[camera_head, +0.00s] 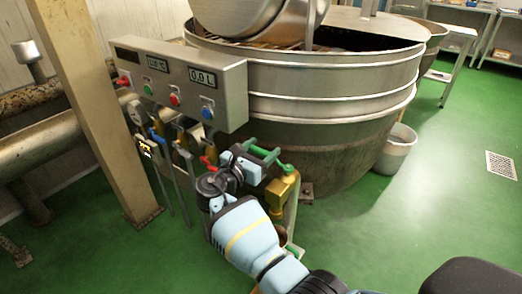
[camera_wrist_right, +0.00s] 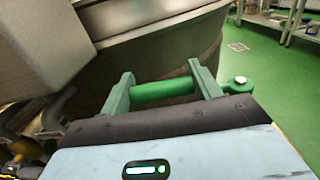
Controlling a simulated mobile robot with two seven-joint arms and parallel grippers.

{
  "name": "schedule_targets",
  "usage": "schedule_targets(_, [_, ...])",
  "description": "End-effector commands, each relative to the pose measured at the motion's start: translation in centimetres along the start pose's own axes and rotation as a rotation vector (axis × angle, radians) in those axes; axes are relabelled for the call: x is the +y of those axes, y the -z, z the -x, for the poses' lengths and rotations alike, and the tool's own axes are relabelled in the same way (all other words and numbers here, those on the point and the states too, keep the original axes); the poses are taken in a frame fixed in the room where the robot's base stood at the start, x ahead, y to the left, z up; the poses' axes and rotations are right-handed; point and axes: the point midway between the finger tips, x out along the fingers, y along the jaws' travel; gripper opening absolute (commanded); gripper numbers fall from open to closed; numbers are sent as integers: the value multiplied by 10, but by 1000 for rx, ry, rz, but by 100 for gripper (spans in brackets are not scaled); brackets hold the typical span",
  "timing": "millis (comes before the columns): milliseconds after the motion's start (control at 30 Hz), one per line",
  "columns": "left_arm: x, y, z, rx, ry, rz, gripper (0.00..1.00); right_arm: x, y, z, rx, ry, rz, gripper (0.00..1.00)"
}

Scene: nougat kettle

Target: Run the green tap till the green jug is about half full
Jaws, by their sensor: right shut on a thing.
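The green tap (camera_head: 283,190) is a brass valve with a green lever, in front of the big kettle. My right gripper (camera_head: 264,153) is shut on the green lever; in the right wrist view the lever (camera_wrist_right: 162,91) lies as a bar between both fingers, and its pivot end with a pale bolt (camera_wrist_right: 240,82) sits right of them. The green jug is not clearly visible; a bit of green (camera_head: 293,249) shows below the tap, mostly hidden by my right arm, and I cannot tell its water level. My left gripper is out of view.
A control box (camera_head: 180,82) with buttons and a display reading 0.0 L (camera_head: 202,77) hangs left of the large metal kettle (camera_head: 325,140). Other taps with blue and red levers (camera_head: 207,163) stand left of my gripper.

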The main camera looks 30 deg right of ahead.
Motion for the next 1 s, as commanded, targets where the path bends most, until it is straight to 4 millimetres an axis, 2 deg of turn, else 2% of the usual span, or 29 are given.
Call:
schedule_targets(533, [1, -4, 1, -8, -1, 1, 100, -1, 1, 0, 1, 21, 5, 22])
schedule_targets(567, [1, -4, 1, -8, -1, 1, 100, -1, 1, 0, 1, 21, 5, 65])
schedule_targets(600, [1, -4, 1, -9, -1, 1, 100, -1, 1, 0, 1, 22, 5, 70])
schedule_targets(700, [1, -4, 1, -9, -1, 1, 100, -1, 1, 0, 1, 21, 4, 84])
schedule_targets(1000, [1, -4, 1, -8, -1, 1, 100, 0, 1, 2, 1, 18, 2, 85])
